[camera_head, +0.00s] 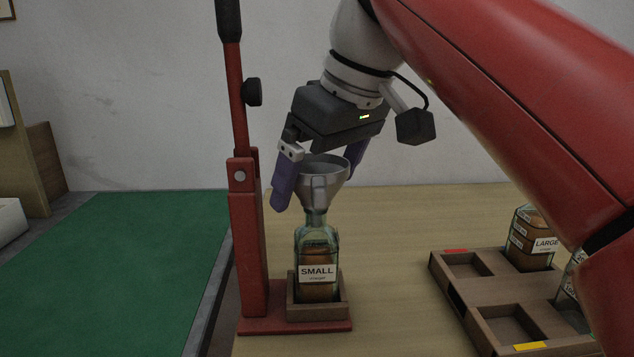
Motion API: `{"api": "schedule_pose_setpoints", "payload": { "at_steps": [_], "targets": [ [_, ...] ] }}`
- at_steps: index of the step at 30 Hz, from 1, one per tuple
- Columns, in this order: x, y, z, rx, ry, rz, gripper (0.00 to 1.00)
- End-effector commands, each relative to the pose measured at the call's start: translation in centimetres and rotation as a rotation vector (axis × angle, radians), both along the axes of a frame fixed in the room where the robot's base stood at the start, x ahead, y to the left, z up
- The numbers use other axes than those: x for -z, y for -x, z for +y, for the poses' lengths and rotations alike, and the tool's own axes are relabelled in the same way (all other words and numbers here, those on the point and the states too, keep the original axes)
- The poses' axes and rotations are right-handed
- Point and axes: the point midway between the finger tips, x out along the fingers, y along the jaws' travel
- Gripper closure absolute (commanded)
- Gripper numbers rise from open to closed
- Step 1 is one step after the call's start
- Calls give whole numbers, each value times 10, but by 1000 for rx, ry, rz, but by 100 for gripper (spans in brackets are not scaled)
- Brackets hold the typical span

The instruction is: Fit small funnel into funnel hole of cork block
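The small grey metal funnel (322,178) stands upright with its spout at the neck of the glass bottle (317,255) labelled SMALL. My gripper (321,178) is above and around the funnel, with one purple finger to its left and the other behind its right side. The fingers are spread wider than the funnel and appear apart from it; contact at the far finger is hard to tell. The funnel's spout tip is hard to see inside the glass. No cork block with a funnel hole can be made out in this view.
The bottle stands in a small wooden holder (318,312) on the base of a red upright stand (247,240), close left of my gripper. A wooden tray (478,293) with square recesses is at right, with a LARGE bottle (530,240). A green mat (120,270) lies left.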

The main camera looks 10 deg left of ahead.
Motion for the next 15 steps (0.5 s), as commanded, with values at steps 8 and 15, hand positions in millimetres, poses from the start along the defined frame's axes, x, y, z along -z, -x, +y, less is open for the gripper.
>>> {"api": "schedule_pose_setpoints", "payload": {
  "at_steps": [8, 15],
  "targets": [
    [0, 0, 0, 0, 0, 0, 32],
    [-1, 0, 0, 0, 0, 0, 57]
  ]
}}
